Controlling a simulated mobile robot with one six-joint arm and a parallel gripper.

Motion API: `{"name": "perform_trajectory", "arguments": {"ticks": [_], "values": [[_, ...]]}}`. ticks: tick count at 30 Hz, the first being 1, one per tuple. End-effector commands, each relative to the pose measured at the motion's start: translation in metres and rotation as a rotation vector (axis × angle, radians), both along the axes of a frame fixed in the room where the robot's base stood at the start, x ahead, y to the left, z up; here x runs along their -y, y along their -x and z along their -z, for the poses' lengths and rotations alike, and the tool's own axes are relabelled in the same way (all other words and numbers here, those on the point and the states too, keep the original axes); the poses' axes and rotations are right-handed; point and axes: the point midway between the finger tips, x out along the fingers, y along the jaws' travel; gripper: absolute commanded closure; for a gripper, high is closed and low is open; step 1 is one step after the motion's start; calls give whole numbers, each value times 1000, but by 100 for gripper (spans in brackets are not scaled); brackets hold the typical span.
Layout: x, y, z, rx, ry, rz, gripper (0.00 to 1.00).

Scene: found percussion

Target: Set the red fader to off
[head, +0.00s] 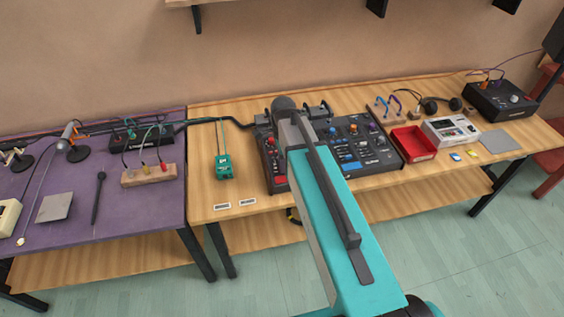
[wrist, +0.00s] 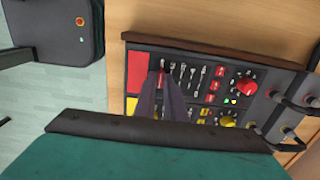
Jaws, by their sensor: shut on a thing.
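The mixing console (head: 366,152) stands on the wooden table, partly covered by my arm in the head view. It also shows in the wrist view (wrist: 133,102), with a red pad (wrist: 138,70) and a row of small faders (wrist: 190,75) in dark slots. My gripper (wrist: 157,76) reaches down to the fader at the row's end beside the red pad. Its two fingers are close together, shut on the red fader (wrist: 161,78), of which only a little shows. The fader's slot is mostly hidden by the fingers. In the head view my arm hides the gripper's fingertips.
A large red knob (wrist: 246,86) and several red buttons lie near the faders. A green box (head: 224,167) stands left of the console, and a red tray (head: 413,143) stands to its right.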

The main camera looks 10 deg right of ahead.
Motion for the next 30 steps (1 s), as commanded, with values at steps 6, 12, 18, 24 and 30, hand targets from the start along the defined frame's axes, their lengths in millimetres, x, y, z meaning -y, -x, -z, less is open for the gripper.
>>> {"name": "perform_trajectory", "arguments": {"ticks": [6,12,18,24,30], "values": [[1,5,1,-14,1,1,100],[1,5,1,-13,1,1,71],[0,3,1,-10,1,0,71],[-1,3,-1,-8,1,-1,71],[-1,2,-9,-7,1,0,71]]}}
